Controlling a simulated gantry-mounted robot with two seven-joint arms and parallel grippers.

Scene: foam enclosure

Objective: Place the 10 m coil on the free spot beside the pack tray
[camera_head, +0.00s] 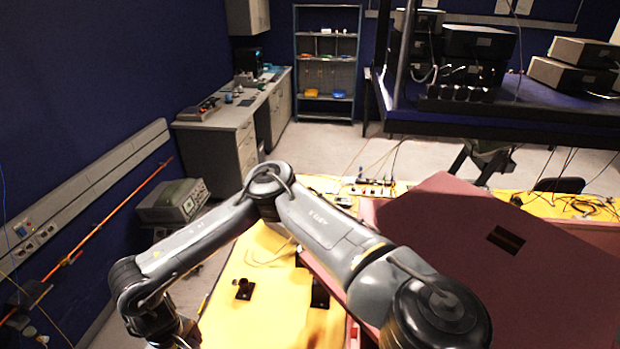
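I cannot make out the 10 m coil or the pack tray in the head view. One of my grey arms crosses the lower middle, with its elbow raised and its wrist cut off at the bottom left edge. The fingers of that gripper are out of frame, and my other gripper does not show. A yellow work surface (262,310) lies under the arm, partly hidden by it.
A small dark bracket (244,289) and a black piece (320,293) are on the yellow surface. Large maroon panels (455,225) fill the right, one with a dark slot (506,240). An instrument box (173,201) stands at left. Cables (375,183) lie behind.

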